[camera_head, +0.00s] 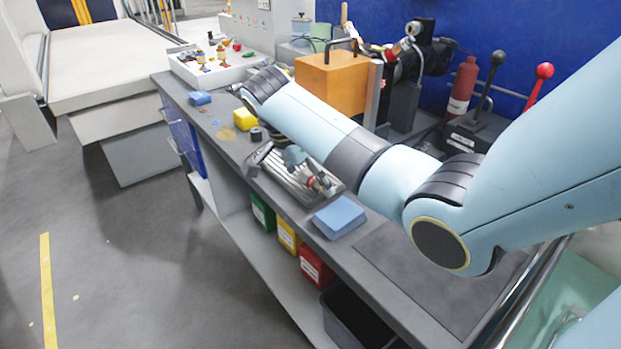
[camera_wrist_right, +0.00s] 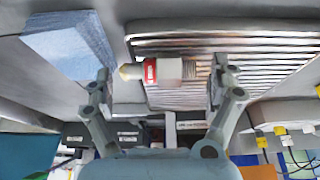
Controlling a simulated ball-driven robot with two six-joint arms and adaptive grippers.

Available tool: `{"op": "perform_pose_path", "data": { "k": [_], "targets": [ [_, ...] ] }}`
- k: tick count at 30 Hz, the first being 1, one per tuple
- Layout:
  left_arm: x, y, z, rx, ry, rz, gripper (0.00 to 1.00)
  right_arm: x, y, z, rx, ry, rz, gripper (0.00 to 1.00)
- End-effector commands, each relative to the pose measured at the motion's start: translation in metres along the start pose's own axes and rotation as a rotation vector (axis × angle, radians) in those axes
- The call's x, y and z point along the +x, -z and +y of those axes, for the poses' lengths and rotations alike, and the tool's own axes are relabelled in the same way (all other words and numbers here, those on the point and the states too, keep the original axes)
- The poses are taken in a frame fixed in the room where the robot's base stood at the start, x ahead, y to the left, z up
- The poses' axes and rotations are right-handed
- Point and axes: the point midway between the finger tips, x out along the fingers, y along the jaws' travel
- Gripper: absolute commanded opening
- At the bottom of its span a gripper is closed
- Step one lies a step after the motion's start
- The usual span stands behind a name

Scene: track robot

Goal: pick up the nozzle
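The nozzle (camera_wrist_right: 158,71), with a red band, a grey body, a pale tip and a brass threaded end, lies on a ribbed metal tray (camera_wrist_right: 215,42) in the right wrist view. My right gripper (camera_wrist_right: 161,76) is open, with one finger at each end of the nozzle. I cannot tell whether the fingertips touch it. In the head view my right gripper (camera_head: 300,166) is low over the ribbed tray (camera_head: 272,165) on the bench, partly hiding the nozzle. My left gripper is not in view.
A blue sponge-like block (camera_head: 339,217) lies just beside the tray. An orange box (camera_head: 331,82) stands behind my right arm. A yellow block (camera_head: 245,119) and a small blue block (camera_head: 199,98) sit farther along the bench. A dark mat (camera_head: 420,275) area is clear.

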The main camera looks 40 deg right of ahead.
Motion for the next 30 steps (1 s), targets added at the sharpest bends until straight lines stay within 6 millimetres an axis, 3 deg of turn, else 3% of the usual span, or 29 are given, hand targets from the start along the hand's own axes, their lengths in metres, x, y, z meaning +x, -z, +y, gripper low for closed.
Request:
{"op": "perform_pose_path", "data": {
  "k": [2,12,22,30],
  "targets": [
    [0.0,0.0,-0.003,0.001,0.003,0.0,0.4,0.0,0.0,0.0,0.0,0.0,0.0,0.78],
    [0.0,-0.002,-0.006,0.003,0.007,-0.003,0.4,0.0,0.0,0.0,0.0,0.0,0.0,0.33],
    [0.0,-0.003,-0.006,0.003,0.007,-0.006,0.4,-0.009,0.004,-0.001,0.001,0.001,0.001,0.32],
    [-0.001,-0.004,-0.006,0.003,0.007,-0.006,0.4,-0.06,0.025,-0.002,0.002,0.005,0.001,0.32]
  ]
}}
